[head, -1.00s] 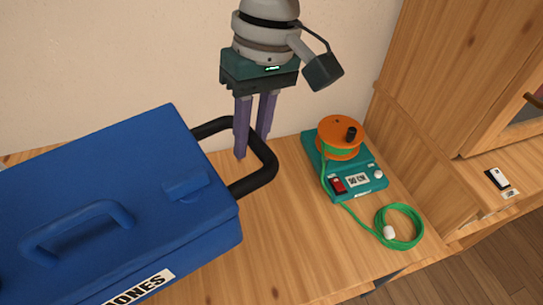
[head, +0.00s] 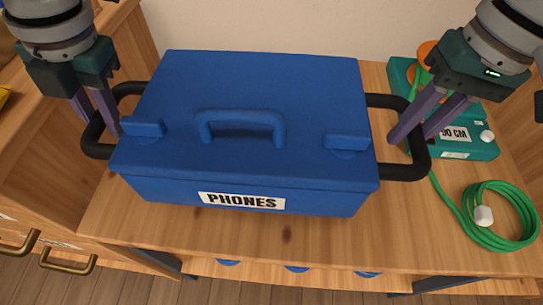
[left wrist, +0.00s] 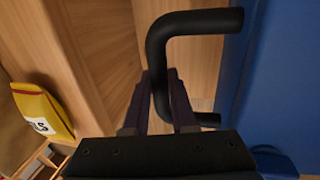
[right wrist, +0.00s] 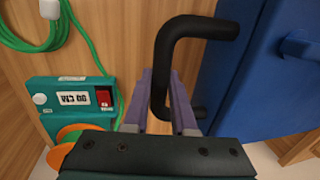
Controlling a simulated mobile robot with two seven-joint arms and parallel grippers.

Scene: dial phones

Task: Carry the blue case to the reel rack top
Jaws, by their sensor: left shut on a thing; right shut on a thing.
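The blue case (head: 300,80), labelled PHONES, sits at the middle of the head view, closed and level, over the wooden bench top. It has a black side handle at each end. My left gripper (head: 108,128) is shut on the left black handle (left wrist: 180,24), which also shows between its fingers in the left wrist view. My right gripper (head: 408,140) is shut on the right black handle (right wrist: 190,28). Whether the case touches the bench top is hard to tell. I cannot pick out the reel rack top with certainty.
A teal device (head: 470,145) with an orange reel and a "90 CM" display stands right of the case, partly behind my right gripper. Its green cord (head: 500,245) lies coiled in front. A wooden cabinet with brass handles (head: 68,264) is at the left. A yellow item (left wrist: 42,110) is nearby.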

